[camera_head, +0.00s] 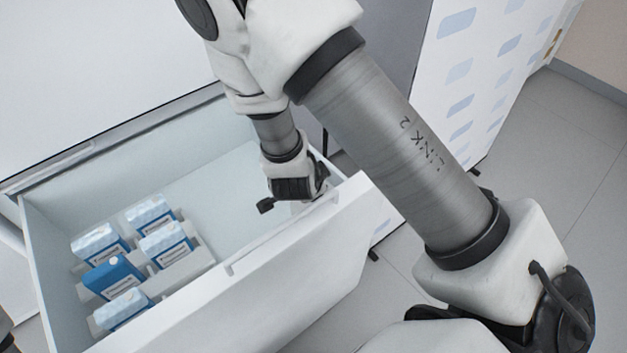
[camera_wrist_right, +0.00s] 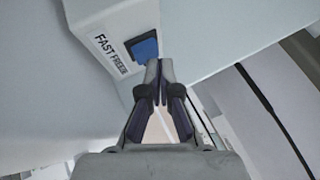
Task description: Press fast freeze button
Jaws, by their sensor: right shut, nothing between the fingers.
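The fast freeze button (camera_wrist_right: 144,49) is a blue square in a dark frame, on a pale panel beside the printed words "FAST FREEZE" in the right wrist view. My right gripper (camera_wrist_right: 157,68) is shut and empty. Its fingertips are just beside the button's lower right edge in that view; I cannot tell whether they touch it. In the head view my right arm reaches across to the drawer's right end, and its gripper is mostly hidden behind the wrist and the drawer front. The button is not visible in the head view. My left gripper does not show.
An open white drawer (camera_head: 290,258) holds several blue and white boxes (camera_head: 113,277) in a rack at its left end. The rest of the drawer is empty. A white cabinet with pale blue marks (camera_head: 482,60) stands at the upper right, with bare floor beside it.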

